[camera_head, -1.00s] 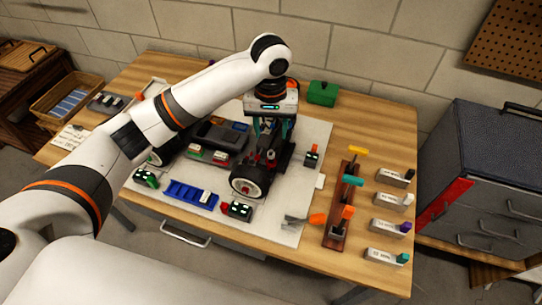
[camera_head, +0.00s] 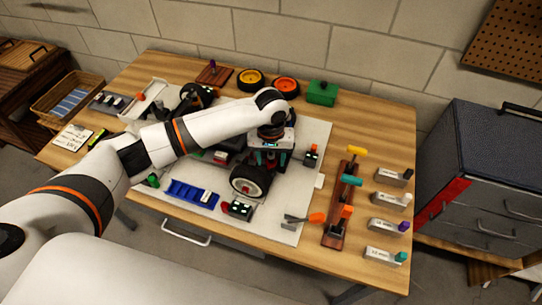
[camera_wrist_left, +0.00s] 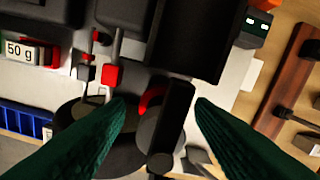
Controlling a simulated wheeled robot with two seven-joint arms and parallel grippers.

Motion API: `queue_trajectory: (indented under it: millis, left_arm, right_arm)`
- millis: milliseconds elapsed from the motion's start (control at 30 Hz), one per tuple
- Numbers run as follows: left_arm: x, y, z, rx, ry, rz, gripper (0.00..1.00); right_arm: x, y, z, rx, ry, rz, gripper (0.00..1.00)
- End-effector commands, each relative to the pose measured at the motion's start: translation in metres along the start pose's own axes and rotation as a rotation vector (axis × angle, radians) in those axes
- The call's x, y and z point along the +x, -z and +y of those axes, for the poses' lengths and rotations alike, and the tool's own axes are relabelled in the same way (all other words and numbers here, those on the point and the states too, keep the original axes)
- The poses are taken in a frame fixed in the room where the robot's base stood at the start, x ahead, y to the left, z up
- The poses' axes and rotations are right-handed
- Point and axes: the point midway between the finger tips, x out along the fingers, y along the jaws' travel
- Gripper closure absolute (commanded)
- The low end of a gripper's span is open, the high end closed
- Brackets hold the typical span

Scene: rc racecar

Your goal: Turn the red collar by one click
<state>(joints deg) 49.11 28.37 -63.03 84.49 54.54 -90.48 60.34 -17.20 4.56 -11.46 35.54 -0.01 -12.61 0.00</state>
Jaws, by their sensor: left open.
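My left gripper (camera_head: 270,160) is above the front of the black racecar, just behind the near wheel (camera_head: 250,182). In the left wrist view its two green fingers (camera_wrist_left: 160,108) are open, with a gap between them. A curved red part (camera_wrist_left: 151,100), which looks like the red collar, shows between the fingertips, partly hidden by a black bar (camera_wrist_left: 178,115). I cannot tell whether the fingers touch it. A small red block (camera_wrist_left: 112,75) on a rod sits to its left. The arm and gripper hide much of the car in the head view. My right gripper is not in view.
A blue tray (camera_head: 190,194) and small dark blocks lie around the car on a white mat (camera_head: 285,232). A wooden tool rack (camera_head: 337,222) stands to the right, with labelled holders beyond it. A green box (camera_head: 321,93) and yellow and orange wheels stand at the back.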

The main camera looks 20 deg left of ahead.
Motion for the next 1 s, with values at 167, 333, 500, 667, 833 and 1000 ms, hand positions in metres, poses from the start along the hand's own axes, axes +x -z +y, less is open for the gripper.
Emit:
queue_trajectory:
  millis: [167,333,500,667,833,1000]
  left_arm:
    - [0.000,0.000,0.000,0.000,0.000,0.001,0.59]
    - [0.000,0.000,0.000,0.000,0.000,0.001,0.87]
    - [-0.002,0.000,0.000,0.014,0.000,0.001,0.96]
    - [-0.006,0.001,0.000,0.139,0.000,0.005,0.96]
    - [-0.005,0.001,0.001,0.314,0.000,0.004,0.96]
    - [-0.001,0.000,0.002,0.410,-0.001,0.004,0.96]
  right_arm:
    - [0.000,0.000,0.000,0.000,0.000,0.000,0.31]
    - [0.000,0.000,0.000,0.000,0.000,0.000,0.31]
    - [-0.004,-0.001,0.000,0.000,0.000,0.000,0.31]
    - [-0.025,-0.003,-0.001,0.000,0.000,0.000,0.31]
    - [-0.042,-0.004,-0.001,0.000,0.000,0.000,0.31]
    - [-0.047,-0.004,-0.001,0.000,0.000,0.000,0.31]
